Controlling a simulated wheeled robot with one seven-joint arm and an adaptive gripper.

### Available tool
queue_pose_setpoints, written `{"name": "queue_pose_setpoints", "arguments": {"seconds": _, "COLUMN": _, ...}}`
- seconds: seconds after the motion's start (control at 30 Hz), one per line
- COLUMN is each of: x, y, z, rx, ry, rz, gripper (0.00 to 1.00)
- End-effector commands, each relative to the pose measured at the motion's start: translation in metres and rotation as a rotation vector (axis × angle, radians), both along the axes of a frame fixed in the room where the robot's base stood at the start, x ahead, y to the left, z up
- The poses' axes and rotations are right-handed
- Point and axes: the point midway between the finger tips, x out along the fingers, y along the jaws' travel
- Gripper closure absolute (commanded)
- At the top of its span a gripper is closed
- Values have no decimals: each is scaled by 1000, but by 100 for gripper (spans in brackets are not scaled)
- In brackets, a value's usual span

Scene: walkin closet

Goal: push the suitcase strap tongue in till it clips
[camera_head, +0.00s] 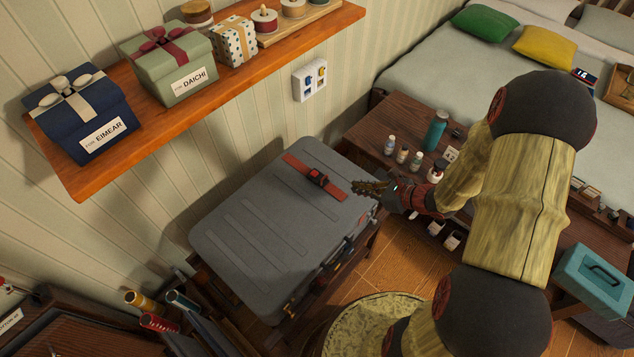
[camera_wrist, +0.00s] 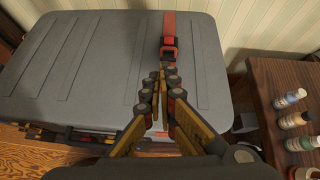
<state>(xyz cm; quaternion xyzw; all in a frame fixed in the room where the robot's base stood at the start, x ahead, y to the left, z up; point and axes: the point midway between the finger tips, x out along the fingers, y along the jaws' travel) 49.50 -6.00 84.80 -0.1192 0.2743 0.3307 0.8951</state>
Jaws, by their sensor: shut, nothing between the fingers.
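The grey suitcase (camera_head: 270,225) lies flat on a low stand against the wall. A red strap (camera_head: 300,165) runs over its top, with a dark and red buckle (camera_head: 319,177) partway along. In the wrist view the strap (camera_wrist: 170,24) and the buckle (camera_wrist: 169,50) are ahead of the fingertips. My gripper (camera_head: 357,188) is shut and empty, to the right of the buckle and apart from it. In the wrist view my gripper (camera_wrist: 160,75) covers the strap's near part, so I cannot tell whether the tongue is seated.
A wooden shelf (camera_head: 225,85) with gift boxes hangs above the suitcase. A wooden table (camera_head: 385,118) with bottles stands to its right, a bed (camera_head: 440,65) behind that. Rolled items (camera_head: 145,302) stand at lower left. The suitcase's left top is clear.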

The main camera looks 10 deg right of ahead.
Motion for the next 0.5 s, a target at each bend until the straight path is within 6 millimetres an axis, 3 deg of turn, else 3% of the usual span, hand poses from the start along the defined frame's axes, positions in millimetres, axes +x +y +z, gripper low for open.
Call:
{"name": "queue_pose_setpoints", "arguments": {"seconds": 0.17, "x": 15, "y": -10, "z": 4, "rx": 35, "ry": 4, "rz": -90, "gripper": 100}}
{"name": "queue_pose_setpoints", "arguments": {"seconds": 0.5, "x": 46, "y": 16, "z": -26, "rx": 36, "ry": 8, "rz": -84, "gripper": 100}}
